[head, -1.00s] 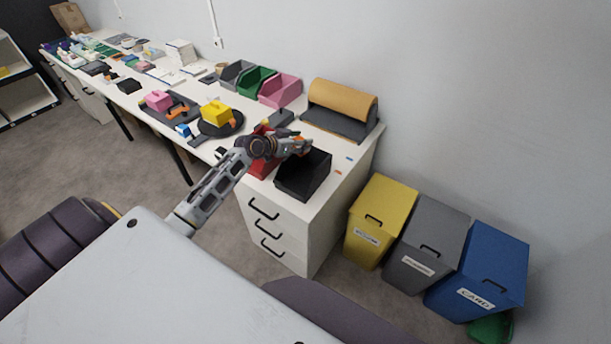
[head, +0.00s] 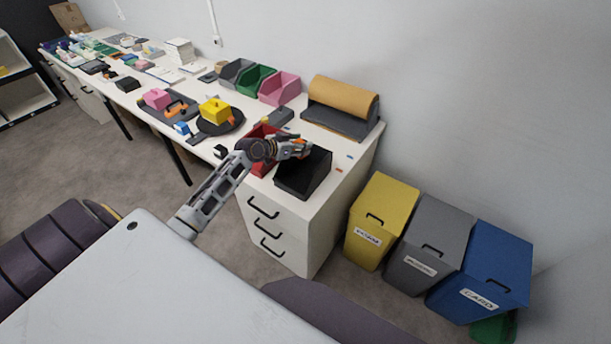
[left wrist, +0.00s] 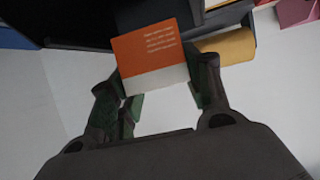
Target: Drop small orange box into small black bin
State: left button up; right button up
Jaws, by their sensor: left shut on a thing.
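The small orange box, orange with a white band and pale print, shows in the left wrist view (left wrist: 152,55). My left gripper (left wrist: 155,88) is shut on it, with a finger at each side. In the head view my left gripper (head: 304,149) is at the back left part of the small black bin (head: 305,178), above its opening. The box is too small there to make out clearly. The bin stands on the white table's near right end. Its inside is mostly dark. My right gripper is not in view.
A red bin (head: 262,146) stands just left of the black bin, partly behind my arm. A brown paper roll (head: 343,97) on a dark stand lies behind. Yellow (head: 380,218), grey (head: 425,245) and blue (head: 482,270) waste bins stand on the floor at right.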

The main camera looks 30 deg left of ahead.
pick_arm(q)
jog(key=shift+f+b, duration=1.1)
jog(key=shift+f, duration=0.45)
jog(key=o, duration=0.9)
jog(key=shift+o, duration=0.2)
jog(key=shift+v, duration=0.9)
jog(key=v, duration=1)
jog(key=shift+s, duration=0.1)
